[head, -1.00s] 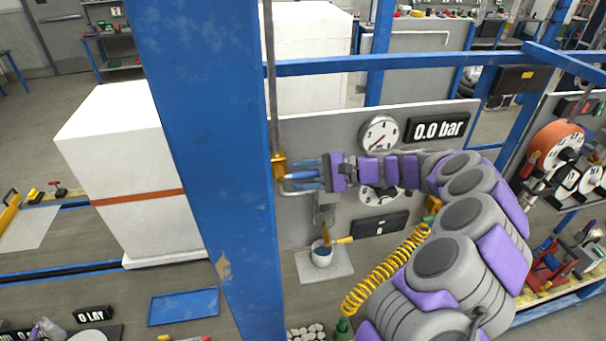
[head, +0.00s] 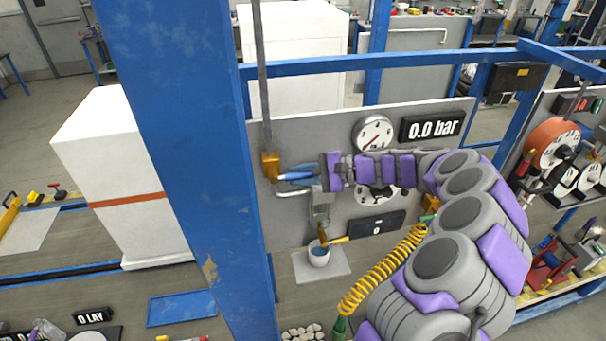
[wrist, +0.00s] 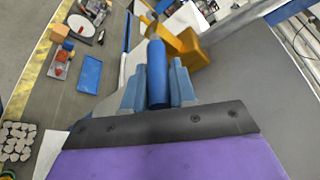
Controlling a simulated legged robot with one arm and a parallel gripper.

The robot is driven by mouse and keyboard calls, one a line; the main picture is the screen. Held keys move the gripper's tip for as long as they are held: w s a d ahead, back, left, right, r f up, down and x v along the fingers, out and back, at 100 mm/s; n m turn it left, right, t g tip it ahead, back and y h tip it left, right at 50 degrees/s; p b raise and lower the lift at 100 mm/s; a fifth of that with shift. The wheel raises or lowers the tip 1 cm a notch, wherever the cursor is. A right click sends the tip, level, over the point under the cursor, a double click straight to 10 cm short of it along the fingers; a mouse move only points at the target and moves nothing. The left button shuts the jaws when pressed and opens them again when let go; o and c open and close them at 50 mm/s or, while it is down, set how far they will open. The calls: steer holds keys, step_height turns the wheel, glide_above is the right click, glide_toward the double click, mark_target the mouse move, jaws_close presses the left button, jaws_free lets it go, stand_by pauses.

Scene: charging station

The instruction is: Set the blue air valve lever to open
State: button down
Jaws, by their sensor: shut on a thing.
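The blue air valve lever (wrist: 157,70) sits between the two fingers of my gripper (wrist: 156,88) in the wrist view. The fingers are shut on it, one on each side. The brass valve body (wrist: 182,46) is just beyond the lever's far end. In the head view the brass valve (head: 270,166) sits on a vertical grey pipe, left on the panel. My gripper (head: 296,173) reaches it from the right, and the lever (head: 288,168) shows only as a small blue part there. The lever points roughly sideways, to the right of the valve, across the pipe.
A display (head: 432,127) reads 0.0 bar beside a round gauge (head: 374,133) on the grey panel (head: 300,134). A thick blue post (head: 180,130) stands left of the valve. A white cup (head: 319,257) is below, and a yellow coiled hose (head: 383,270) hangs near my arm.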

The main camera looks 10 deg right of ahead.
steer(key=shift+a+r, duration=0.1)
steer(key=shift+a, duration=0.05)
steer(key=r+h, duration=0.1)
steer(key=n+h+p, duration=0.1)
steer(key=h, duration=0.1)
steer(key=shift+s+a+r+g, duration=0.1)
steer(key=shift+r+g, duration=0.2)
steer(key=shift+r, duration=0.05)
steer(key=r+h+p, duration=0.1)
steer(key=h, duration=0.1)
steer(key=a+r+h+p, duration=0.1)
steer(key=h, duration=0.1)
steer(key=shift+n+g, duration=0.3)
steer(key=shift+n, duration=0.1)
steer(key=shift+a+r+h+p, duration=0.25)
steer(key=shift+h+p, duration=0.15)
steer(key=shift+h, duration=0.6)
steer(key=shift+s+a+r+n+h+p, duration=0.1)
steer(key=shift+a+r+n+h+p, duration=0.1)
steer(key=shift+a+h, duration=0.35)
steer(key=shift+s+a+r+n+h+p, duration=0.1)
steer(key=shift+a+n+h+p, duration=0.1)
steer(key=shift+h, duration=0.55)
